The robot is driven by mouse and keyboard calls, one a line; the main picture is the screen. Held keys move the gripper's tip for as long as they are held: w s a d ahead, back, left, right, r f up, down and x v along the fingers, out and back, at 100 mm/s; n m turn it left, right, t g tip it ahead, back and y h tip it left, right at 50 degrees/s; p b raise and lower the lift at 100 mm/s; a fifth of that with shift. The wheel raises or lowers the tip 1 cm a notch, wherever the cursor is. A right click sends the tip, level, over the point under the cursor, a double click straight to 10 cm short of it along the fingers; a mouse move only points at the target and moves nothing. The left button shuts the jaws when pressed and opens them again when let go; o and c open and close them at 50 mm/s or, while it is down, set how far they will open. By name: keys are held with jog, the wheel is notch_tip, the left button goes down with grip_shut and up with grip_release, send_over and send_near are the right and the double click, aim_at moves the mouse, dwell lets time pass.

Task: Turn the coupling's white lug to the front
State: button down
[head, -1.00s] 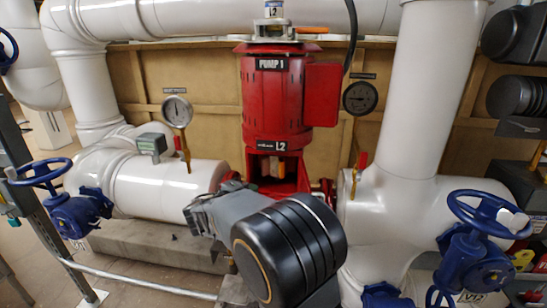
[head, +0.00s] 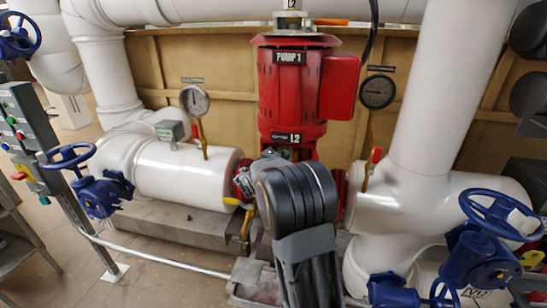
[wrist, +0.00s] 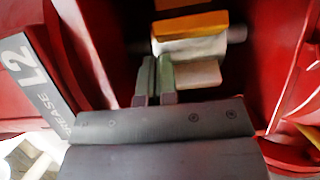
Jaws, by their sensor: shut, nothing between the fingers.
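In the wrist view the coupling sits inside the dark opening of the red pump housing. An orange-yellow block (wrist: 190,23) is at its top, with a whitish block that looks like the white lug (wrist: 193,47) directly below it. A cream block (wrist: 198,74) shows lower still. My gripper (wrist: 156,62) is shut and empty, its fingertips at the lower left of the whitish block. I cannot tell whether they touch it. In the head view my arm hides the coupling and gripper below the red pump (head: 291,90).
The red housing walls (wrist: 280,60) closely flank my gripper, and an L2 grease label (wrist: 35,75) is at left. The head view shows white pipes (head: 180,172), blue handwheels (head: 68,158), a gauge (head: 195,99) and a low rail (head: 165,263) around the pump.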

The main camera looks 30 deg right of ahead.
jog(key=shift+s+d, duration=0.25)
jog(key=shift+d, duration=0.45)
jog(key=shift+f, duration=0.1)
jog(key=b, duration=0.2)
jog(key=shift+s+d+f+b, duration=0.25)
jog(key=shift+s+d+b, duration=0.05)
jog(key=shift+d+b, duration=0.05)
jog(key=shift+s+d+r, duration=0.1)
jog(key=shift+r, duration=0.2)
jog(key=w+b+v, duration=0.2)
jog(key=b+v, duration=0.1)
jog(key=v, duration=1)
jog(key=shift+a+b, duration=0.4)
jog(key=shift+a, duration=0.05)
